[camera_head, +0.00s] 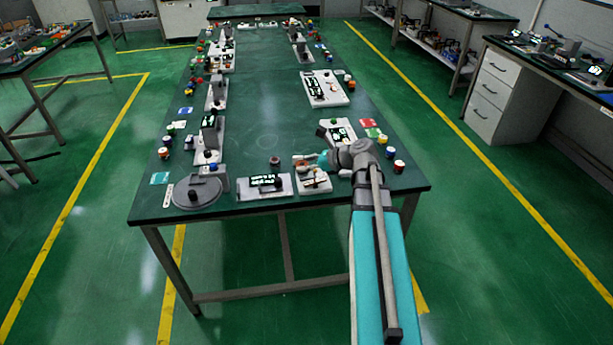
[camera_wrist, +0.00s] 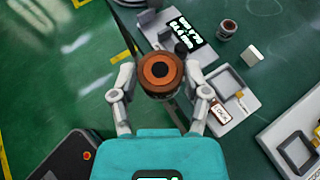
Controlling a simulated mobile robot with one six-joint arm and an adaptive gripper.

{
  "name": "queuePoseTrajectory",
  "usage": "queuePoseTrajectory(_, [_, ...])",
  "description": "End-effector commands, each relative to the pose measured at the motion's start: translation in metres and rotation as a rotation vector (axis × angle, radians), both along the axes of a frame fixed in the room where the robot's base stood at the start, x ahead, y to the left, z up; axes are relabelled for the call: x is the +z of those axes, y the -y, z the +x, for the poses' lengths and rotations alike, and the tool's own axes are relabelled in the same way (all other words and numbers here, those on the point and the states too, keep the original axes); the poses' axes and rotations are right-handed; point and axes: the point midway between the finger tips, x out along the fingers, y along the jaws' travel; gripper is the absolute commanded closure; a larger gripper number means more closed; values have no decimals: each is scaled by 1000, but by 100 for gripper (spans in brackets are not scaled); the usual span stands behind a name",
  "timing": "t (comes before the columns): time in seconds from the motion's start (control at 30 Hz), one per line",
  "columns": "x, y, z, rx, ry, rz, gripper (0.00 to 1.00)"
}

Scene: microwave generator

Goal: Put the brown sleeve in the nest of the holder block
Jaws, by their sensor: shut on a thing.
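The brown sleeve (camera_wrist: 149,88) is between the two fingers of my gripper (camera_wrist: 160,79) in the wrist view. It is seen end-on, with a brown outer wall, an orange ring and a dark centre. My gripper is shut on it, with one finger on each side. A pale block with a grey square frame (camera_wrist: 238,104) lies right of the sleeve in the wrist view. I cannot tell whether it is the holder block.
A display unit (camera_wrist: 186,33) on a pale plate lies beyond the sleeve. A brown-topped cylinder (camera_wrist: 227,28) and a small pale block (camera_wrist: 251,54) stand on the green table (camera_head: 262,118). A round grey turntable (camera_head: 197,193) is at the near left. The table's middle is clear.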

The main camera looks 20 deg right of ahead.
Motion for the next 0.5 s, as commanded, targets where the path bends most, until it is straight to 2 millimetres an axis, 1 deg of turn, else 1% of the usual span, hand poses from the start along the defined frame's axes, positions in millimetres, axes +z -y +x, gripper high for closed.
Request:
queuePoseTrajectory(0.27, [-3,3,4,-1,0,0,96])
queuePoseTrajectory(0.37, [-7,8,12,-1,0,0,96])
queuePoseTrajectory(0.5, [-17,18,29,-1,0,0,96])
